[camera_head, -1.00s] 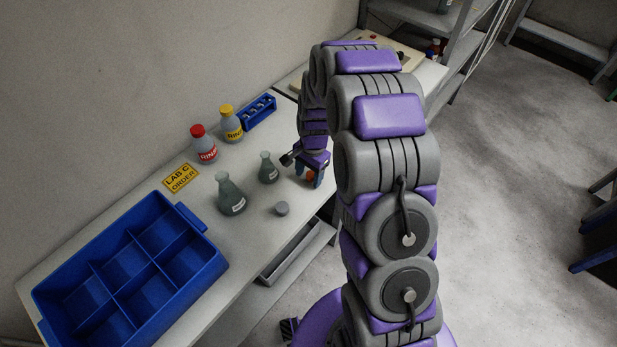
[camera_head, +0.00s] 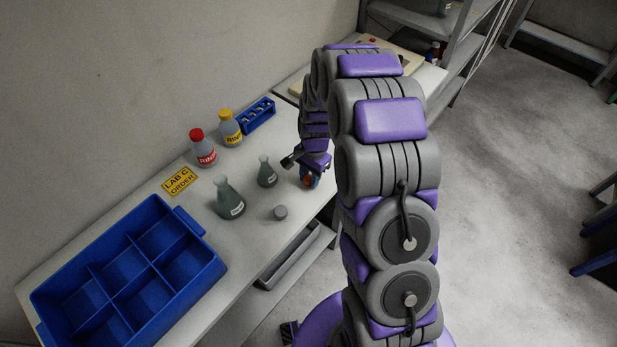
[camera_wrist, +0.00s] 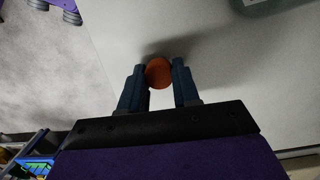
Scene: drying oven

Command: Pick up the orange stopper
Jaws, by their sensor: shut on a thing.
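The orange stopper (camera_wrist: 159,72) is a round orange piece between the two blue fingers of my gripper (camera_wrist: 161,80) in the wrist view. Both fingers are closed in against its sides. In the head view my gripper (camera_head: 309,181) is low at the table's right edge, with a little of the orange stopper (camera_head: 307,181) showing between the fingers. Whether the stopper still touches the table cannot be told.
A grey stopper (camera_head: 280,212) and two flasks, small (camera_head: 267,173) and larger (camera_head: 229,200), stand left of my gripper. Behind are a red-capped bottle (camera_head: 203,150), a yellow-capped bottle (camera_head: 230,129) and a blue rack (camera_head: 257,115). A blue divided tray (camera_head: 184,219) fills the table's near left.

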